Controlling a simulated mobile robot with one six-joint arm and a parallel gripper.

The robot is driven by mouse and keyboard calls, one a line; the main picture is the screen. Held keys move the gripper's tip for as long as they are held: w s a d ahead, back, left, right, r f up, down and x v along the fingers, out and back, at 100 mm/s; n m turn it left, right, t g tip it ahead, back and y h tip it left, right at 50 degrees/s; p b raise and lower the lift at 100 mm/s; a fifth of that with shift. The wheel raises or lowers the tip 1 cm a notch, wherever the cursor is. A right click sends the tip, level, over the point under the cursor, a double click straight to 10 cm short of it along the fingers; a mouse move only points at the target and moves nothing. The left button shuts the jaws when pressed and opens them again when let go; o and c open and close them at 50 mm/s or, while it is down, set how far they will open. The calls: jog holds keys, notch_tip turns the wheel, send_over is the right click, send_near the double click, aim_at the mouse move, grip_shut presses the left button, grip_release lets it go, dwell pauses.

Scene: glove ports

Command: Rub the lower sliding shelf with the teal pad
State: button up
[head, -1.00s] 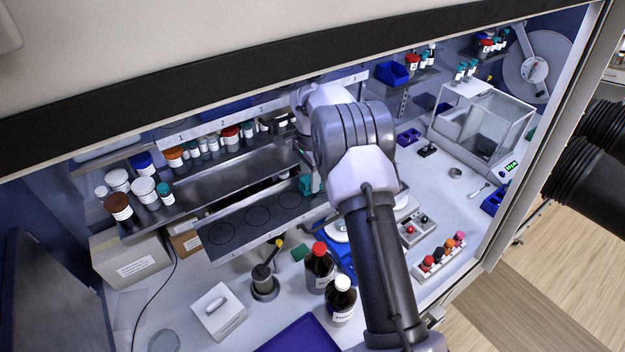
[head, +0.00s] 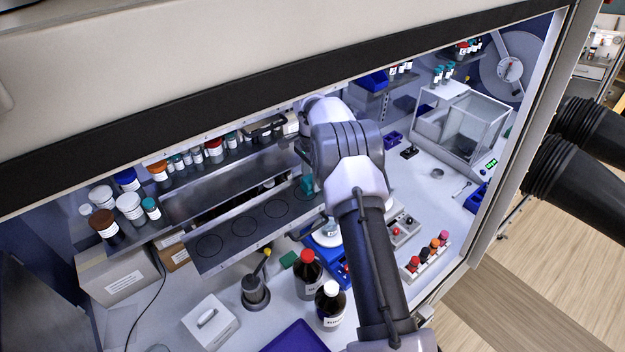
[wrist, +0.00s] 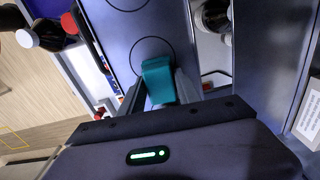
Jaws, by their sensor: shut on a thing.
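The lower sliding shelf (head: 225,251) is a long grey plate marked with a row of dark rings, at the middle left of the head view. It also fills the upper middle of the wrist view (wrist: 183,27). My gripper (wrist: 160,92) is shut on the teal pad (wrist: 158,78), which sits between its two fingers. The pad lies over the shelf by a ring. In the head view the pad (head: 307,184) shows at the shelf's right end, beside my arm. Whether its underside touches the shelf is hidden.
An upper shelf (head: 175,203) with several jars runs behind the lower one. Bottles with a red cap (head: 308,273) and a white cap (head: 330,306) stand in front. A pestle and mortar (head: 256,290) stands left of them. A balance enclosure (head: 462,127) is at right.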

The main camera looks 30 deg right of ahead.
aim_at(294, 197)
jog(key=shift+s+a+f+b, duration=0.1)
jog(key=shift+s+a+b, duration=0.2)
jog(key=shift+a, duration=0.4)
jog(key=shift+s+a+f+b, duration=0.1)
jog(key=shift+a+b, duration=0.3)
jog(key=shift+a, duration=0.25)
jog(key=a, duration=0.1)
jog(key=a+b, duration=0.2)
jog(key=shift+s+a, duration=0.15)
jog(key=shift+s, duration=0.1)
jog(key=shift+a, duration=0.25)
jog(key=shift+r, duration=0.15)
jog(key=shift+r, duration=0.1)
jog(key=shift+d+r+p, duration=0.1)
jog(key=shift+r+p, duration=0.25)
jog(key=shift+p, duration=0.05)
notch_tip(294, 197, up, 5)
jog(key=p, duration=0.3)
jog(key=shift+r+p, duration=0.1)
jog(key=shift+p, duration=0.2)
